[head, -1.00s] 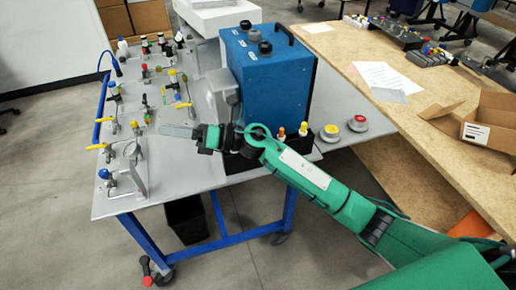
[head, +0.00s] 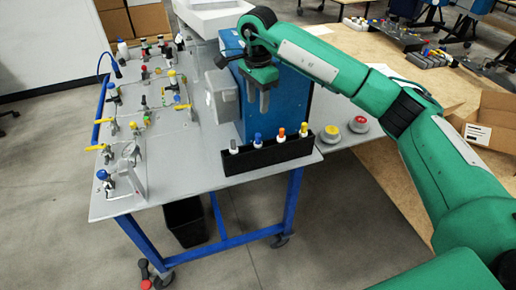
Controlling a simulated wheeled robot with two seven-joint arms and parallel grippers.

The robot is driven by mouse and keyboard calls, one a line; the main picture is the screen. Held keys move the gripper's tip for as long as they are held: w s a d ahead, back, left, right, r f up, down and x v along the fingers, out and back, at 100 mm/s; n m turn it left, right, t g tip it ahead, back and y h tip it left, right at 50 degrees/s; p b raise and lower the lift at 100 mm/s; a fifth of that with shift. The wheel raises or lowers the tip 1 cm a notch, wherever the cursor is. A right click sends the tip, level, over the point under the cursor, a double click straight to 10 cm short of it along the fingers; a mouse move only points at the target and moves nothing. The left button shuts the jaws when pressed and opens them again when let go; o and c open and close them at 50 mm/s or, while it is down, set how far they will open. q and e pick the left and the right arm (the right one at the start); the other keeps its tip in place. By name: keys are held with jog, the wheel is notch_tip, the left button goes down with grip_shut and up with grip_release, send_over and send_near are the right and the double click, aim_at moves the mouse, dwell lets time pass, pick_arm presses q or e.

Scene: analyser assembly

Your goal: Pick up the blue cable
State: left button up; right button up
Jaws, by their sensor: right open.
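The blue cable (head: 117,68) arches up at the far left edge of the grey table, with its thicker end over the tabletop. My right gripper (head: 264,106) hangs fingers down in front of the blue analyser box (head: 283,98), above the black vial rack. It is open, with no object visible between its fingers, and is well to the right of the cable. The arm hides part of the box's top. My left gripper is not in view.
Valves and fittings (head: 133,126) crowd the table's left side. A black rack (head: 268,155) with several coloured-cap vials stands at the front right, beside yellow and red buttons (head: 358,124). The tabletop's front middle (head: 185,165) is clear.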

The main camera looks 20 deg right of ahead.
aim_at(259, 134)
notch_tip(259, 134, down, 8)
jog(key=shift+f+p, duration=0.2)
jog(key=shift+p, duration=0.6)
notch_tip(259, 134, down, 5)
jog(key=shift+w+d+r+p, duration=0.1)
jog(key=shift+d+p, duration=0.05)
jog(key=shift+p, duration=0.85)
jog(key=shift+f, duration=0.25)
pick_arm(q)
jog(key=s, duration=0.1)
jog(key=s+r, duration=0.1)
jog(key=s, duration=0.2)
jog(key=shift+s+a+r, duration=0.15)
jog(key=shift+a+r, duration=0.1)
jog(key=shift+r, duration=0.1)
pick_arm(e)
jog(key=c, duration=0.9)
